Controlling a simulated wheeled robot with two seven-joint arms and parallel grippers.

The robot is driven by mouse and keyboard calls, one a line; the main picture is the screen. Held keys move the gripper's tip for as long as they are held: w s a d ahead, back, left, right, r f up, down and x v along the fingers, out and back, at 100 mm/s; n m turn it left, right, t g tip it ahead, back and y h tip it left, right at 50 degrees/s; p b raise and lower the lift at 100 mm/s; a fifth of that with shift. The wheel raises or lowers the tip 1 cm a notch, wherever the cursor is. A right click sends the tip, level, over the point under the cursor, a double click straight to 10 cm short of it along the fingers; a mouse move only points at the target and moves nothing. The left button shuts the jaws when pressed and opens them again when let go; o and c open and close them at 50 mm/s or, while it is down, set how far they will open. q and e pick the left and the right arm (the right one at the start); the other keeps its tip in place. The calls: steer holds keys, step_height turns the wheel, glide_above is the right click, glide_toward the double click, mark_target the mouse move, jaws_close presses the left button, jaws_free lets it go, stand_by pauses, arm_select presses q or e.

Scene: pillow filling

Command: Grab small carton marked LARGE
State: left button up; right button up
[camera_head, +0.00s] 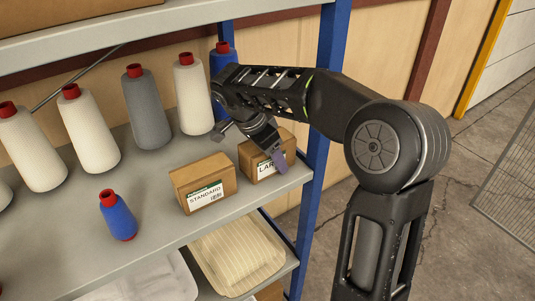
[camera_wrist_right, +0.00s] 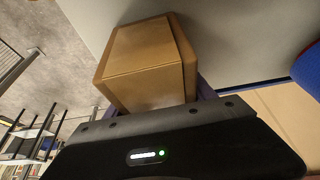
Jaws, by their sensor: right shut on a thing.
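The small carton marked LARGE (camera_head: 258,165) is a brown box with a white label. In the head view it sits at the right end of the grey shelf, with the label partly hidden by a finger. My right gripper (camera_head: 273,152) is at this carton, one finger across its front, and is shut on it. In the right wrist view the carton (camera_wrist_right: 148,66) fills the space in front of the gripper (camera_wrist_right: 150,108). A second carton, marked STANDARD (camera_head: 203,184), stands just left of it, apart from the gripper. My left gripper is not in view.
Several thread cones, cream (camera_head: 192,95), grey (camera_head: 147,108) and blue (camera_head: 222,62), stand along the back of the shelf (camera_head: 150,215). A small blue spool (camera_head: 117,215) stands near the front. A blue post (camera_head: 325,110) rises at the shelf's right end. Pillows (camera_head: 236,254) lie below.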

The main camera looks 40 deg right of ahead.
steer(key=shift+c, duration=1.3)
steer(key=shift+r, duration=0.15)
steer(key=shift+r, duration=0.55)
step_height(320, 180, up, 3)
steer(key=shift+f+p, duration=0.2)
steer(key=shift+p, duration=0.1)
steer(key=s+b, duration=0.1)
steer(key=s, duration=1.7)
steer(key=shift+a, duration=0.2)
